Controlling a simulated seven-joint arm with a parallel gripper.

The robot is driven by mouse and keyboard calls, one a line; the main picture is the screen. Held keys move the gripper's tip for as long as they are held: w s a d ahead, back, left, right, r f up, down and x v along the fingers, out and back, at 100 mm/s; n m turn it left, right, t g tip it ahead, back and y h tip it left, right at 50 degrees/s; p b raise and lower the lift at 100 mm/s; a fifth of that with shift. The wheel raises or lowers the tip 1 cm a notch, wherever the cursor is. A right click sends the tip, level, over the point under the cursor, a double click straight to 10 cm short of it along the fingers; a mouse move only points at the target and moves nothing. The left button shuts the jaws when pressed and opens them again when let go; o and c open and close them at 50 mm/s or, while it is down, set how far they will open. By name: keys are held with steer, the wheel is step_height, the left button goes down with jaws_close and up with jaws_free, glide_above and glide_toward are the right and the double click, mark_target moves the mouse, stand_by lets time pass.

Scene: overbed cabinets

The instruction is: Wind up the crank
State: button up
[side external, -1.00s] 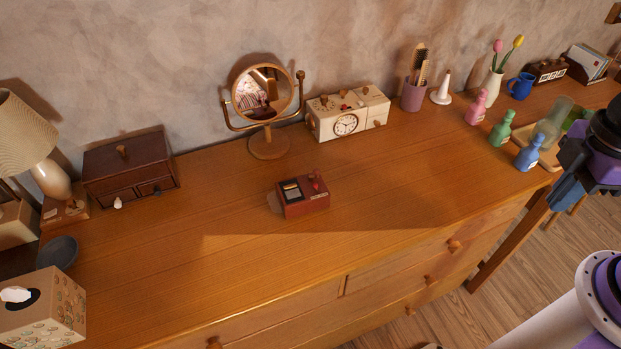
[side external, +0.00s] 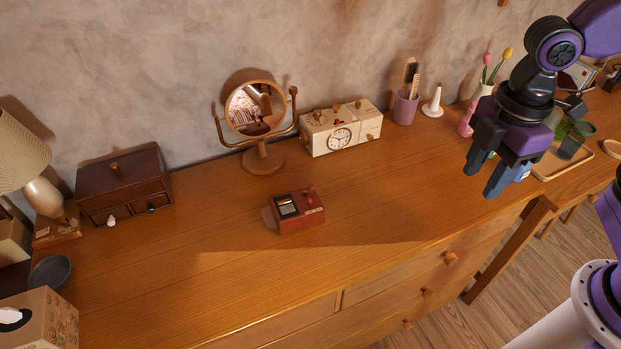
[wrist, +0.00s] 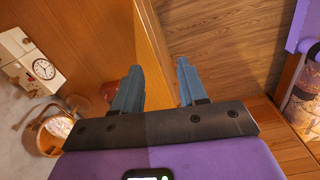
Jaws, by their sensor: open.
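A small dark red box (side external: 298,212) sits on the wooden dresser top, with a dark framed window on top. A red crank handle (side external: 311,190) with a knob stands up at its right side. In the wrist view, part of a red thing (wrist: 109,91), likely this box, shows behind the left finger. My gripper (side external: 480,178) is open and empty, with blue-grey fingers pointing down. It hangs to the right of the red box, well apart from it, near the dresser's right end. Both fingers (wrist: 159,70) also show in the wrist view with nothing between them.
A round mirror (side external: 264,160) and a cream clock box (side external: 340,128) stand behind the red box. A pink brush cup (side external: 404,108) and white cone (side external: 433,101) stand farther right. A dark drawer box (side external: 124,188) is at left. The dresser top around the red box is clear.

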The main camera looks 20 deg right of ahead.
steer(key=w+a+n, duration=0.6)
steer(key=w+a, duration=0.5)
steer(key=w, duration=0.2)
steer(key=n, duration=0.6)
glide_above(311, 185)
step_height(311, 185, down, 2)
steer(key=f, duration=0.1)
step_height(311, 185, down, 16)
steer(key=shift+f, duration=0.1)
jaws_close()
